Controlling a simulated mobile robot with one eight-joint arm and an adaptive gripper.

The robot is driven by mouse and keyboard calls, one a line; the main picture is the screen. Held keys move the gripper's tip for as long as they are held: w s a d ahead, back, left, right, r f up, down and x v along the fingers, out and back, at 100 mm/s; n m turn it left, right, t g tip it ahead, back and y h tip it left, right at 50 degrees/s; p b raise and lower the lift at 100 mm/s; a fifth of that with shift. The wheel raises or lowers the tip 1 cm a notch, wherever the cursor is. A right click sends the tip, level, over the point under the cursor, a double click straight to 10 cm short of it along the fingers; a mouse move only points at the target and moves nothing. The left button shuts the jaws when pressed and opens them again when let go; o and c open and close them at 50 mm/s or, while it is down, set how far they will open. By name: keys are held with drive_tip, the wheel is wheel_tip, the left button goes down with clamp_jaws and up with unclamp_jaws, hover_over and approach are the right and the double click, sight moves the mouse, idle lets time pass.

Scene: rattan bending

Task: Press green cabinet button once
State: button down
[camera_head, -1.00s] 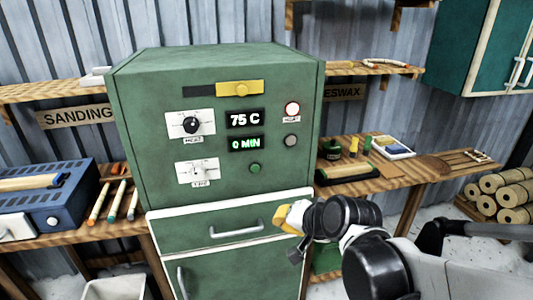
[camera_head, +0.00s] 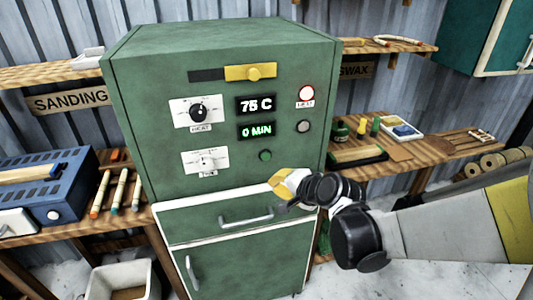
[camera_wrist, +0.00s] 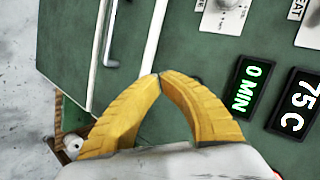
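The green cabinet (camera_head: 220,55) stands in the middle of the head view. Its small round green button (camera_head: 265,155) is below the 0 MIN display (camera_head: 257,131), which also shows in the wrist view (camera_wrist: 241,89). My gripper (camera_head: 277,180) is in front of the cabinet, just below and right of the green button in the head view. In the wrist view its yellow fingers (camera_wrist: 160,76) meet at the tips with nothing between them. The green button does not show in the wrist view. I cannot tell whether the fingertips touch the cabinet.
A drawer handle (camera_head: 246,219) is below. Shelves with tools flank it.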

approach(262, 163)
drive_tip(key=shift+s+f+x, duration=0.15)
drive_tip(key=shift+x, duration=0.65)
drive_tip(key=shift+s+f+x, duration=0.1)
drive_tip(key=shift+f+x, duration=0.05)
drive_tip(key=shift+x, duration=0.7)
drive_tip(key=shift+s+f+x, duration=0.1)
drive_tip(key=shift+s+x, duration=0.05)
drive_tip(key=shift+x, duration=0.65)
drive_tip(key=shift+w+a, duration=0.1)
drive_tip(key=shift+w, duration=0.05)
drive_tip(key=shift+w+a, duration=0.1)
drive_tip(key=shift+w, duration=0.2)
drive_tip(key=shift+w+a+b, duration=0.1)
drive_tip(key=shift+w+b, duration=0.2)
drive_tip(key=shift+w, duration=0.1)
idle(0.3)
drive_tip(key=shift+s+d, duration=0.25)
drive_tip(key=shift+s, duration=0.55)
drive_tip(key=s, duration=0.2)
drive_tip(key=s+d, duration=0.1)
drive_tip(key=s, duration=0.1)
drive_tip(key=shift+s+d, duration=0.15)
drive_tip(key=shift+s, duration=0.25)
